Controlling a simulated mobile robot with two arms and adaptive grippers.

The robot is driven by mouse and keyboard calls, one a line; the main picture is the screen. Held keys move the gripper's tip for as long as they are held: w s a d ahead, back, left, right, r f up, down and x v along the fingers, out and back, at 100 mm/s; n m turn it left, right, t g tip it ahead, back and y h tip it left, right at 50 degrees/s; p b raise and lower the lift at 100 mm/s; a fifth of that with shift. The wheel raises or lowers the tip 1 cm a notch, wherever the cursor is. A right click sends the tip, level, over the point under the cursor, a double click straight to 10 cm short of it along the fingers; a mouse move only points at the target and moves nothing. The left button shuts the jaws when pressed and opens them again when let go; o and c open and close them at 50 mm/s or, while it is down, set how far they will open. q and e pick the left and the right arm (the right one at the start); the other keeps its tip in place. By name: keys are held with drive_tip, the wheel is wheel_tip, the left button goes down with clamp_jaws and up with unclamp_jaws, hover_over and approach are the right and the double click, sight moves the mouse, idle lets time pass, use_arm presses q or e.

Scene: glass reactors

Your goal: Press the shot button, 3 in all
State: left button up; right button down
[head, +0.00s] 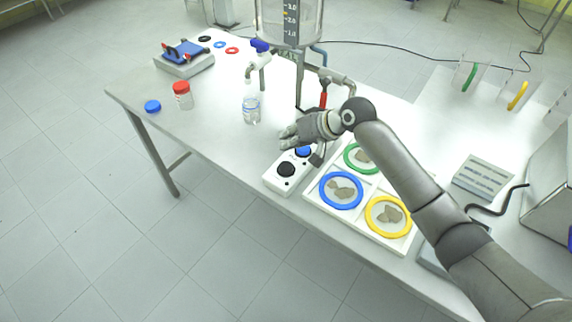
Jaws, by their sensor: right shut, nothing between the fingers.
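A white button box (273,184) lies near the front edge of the table. It has a black button (286,169) on its nearer end and a blue button (303,152) farther back; no label is readable, so I cannot tell which is the shot button. My right gripper (284,137) is shut and empty. It appears just beyond the blue end of the box, with its fingers pointing left. I cannot tell its height or whether it touches anything. A clear bottle (251,110) stands left of it, under a spout. My left gripper is not in view.
A glass reactor (290,22) with a scale stands behind. A white tray (357,228) with blue, yellow and green rings is right of the box. A red-capped jar (183,97), a blue cap (152,106) and a blue-topped device (184,60) stand left. The table's front left is clear.

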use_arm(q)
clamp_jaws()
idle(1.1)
